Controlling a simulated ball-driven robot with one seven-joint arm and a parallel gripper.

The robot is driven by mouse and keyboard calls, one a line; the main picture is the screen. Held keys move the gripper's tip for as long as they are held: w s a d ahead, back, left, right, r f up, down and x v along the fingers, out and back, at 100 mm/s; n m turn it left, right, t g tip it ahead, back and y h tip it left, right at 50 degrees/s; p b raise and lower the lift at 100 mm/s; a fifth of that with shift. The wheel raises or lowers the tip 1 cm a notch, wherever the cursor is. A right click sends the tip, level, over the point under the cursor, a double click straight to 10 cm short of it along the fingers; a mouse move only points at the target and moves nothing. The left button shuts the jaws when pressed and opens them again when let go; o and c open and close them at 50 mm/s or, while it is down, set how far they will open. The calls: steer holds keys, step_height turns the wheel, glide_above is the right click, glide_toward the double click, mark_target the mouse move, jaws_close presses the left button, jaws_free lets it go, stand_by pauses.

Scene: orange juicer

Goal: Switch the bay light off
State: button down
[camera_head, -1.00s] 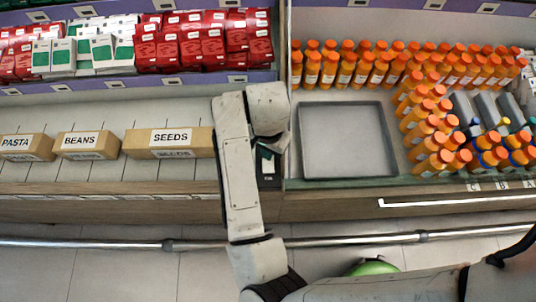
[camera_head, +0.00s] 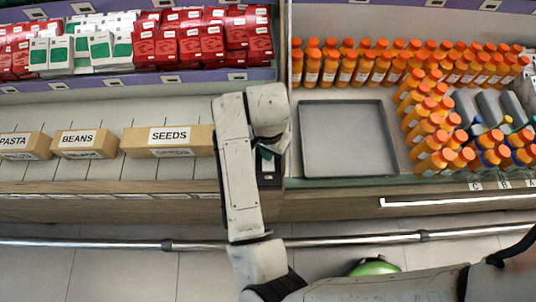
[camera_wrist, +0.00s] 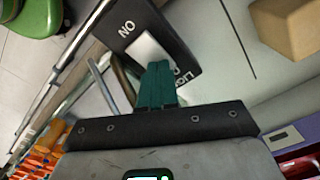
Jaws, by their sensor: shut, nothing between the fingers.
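The light switch is a dark box with a white rocker (camera_wrist: 146,47). In the wrist view its plate (camera_wrist: 174,33) reads "ON" at one end and partly hidden "LIGHT" lettering at the other. My gripper (camera_wrist: 157,66) has teal fingers, shut together and empty. Their tips overlap the rocker's end nearer the "LIGHT" lettering; I cannot tell if they touch it. In the head view the switch box (camera_head: 268,181) sits on the shelf front between two bays, and my arm partly hides it and the gripper.
A grey tray (camera_head: 348,140) lies right of the switch, with orange-capped bottles (camera_head: 432,130) beyond it. A SEEDS box (camera_head: 168,141) stands to the left. A metal rail (camera_head: 120,243) runs along the front. A bright white line (camera_head: 455,201) shows on the right shelf front.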

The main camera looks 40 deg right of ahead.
steer(key=shift+r+p, duration=2.9)
steer(key=shift+r, duration=0.6)
